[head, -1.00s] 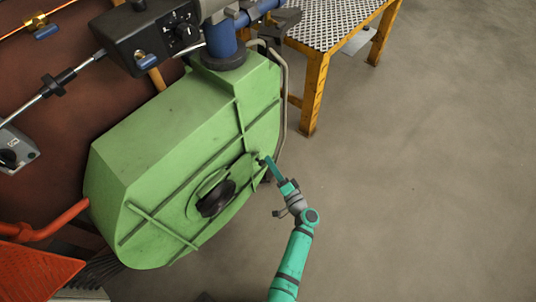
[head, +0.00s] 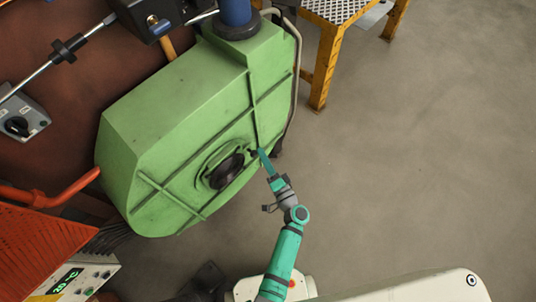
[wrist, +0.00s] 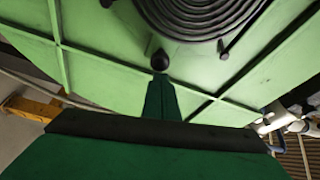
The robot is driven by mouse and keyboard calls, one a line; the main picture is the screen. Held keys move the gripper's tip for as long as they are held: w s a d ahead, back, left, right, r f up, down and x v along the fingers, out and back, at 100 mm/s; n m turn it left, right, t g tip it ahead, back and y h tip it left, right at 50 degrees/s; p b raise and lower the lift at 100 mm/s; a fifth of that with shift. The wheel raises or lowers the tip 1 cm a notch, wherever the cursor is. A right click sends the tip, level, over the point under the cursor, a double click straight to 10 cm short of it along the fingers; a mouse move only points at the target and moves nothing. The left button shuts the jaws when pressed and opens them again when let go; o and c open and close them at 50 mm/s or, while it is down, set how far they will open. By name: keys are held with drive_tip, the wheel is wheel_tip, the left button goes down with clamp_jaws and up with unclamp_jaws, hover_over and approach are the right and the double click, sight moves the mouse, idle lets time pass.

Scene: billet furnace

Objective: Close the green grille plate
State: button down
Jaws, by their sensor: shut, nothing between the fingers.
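The green grille plate (head: 226,170) is on the front face of the big green housing (head: 185,100), with a dark round grille at its middle. Its dark concentric rings show at the top of the wrist view (wrist: 200,15), cut by the frame edge. A small black knob (wrist: 160,60) lies just below the rings. My gripper (head: 263,157) is shut and empty, right of the grille in the head view. Its fingertips, also in the wrist view (wrist: 160,82), are at the knob; I cannot tell whether they touch. How far the plate stands open is unclear.
A blue pipe (head: 236,14) rises from the housing top. A yellow-legged stand (head: 325,65) is behind right. An orange pipe (head: 60,192) and control panel (head: 75,280) are at left. Open floor (head: 410,160) lies right.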

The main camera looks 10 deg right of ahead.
drive_tip(key=s+d, duration=0.6)
drive_tip(key=s, duration=0.1)
drive_tip(key=shift+s+d+r, duration=0.2)
drive_tip(key=shift+s, duration=0.15)
idle(0.4)
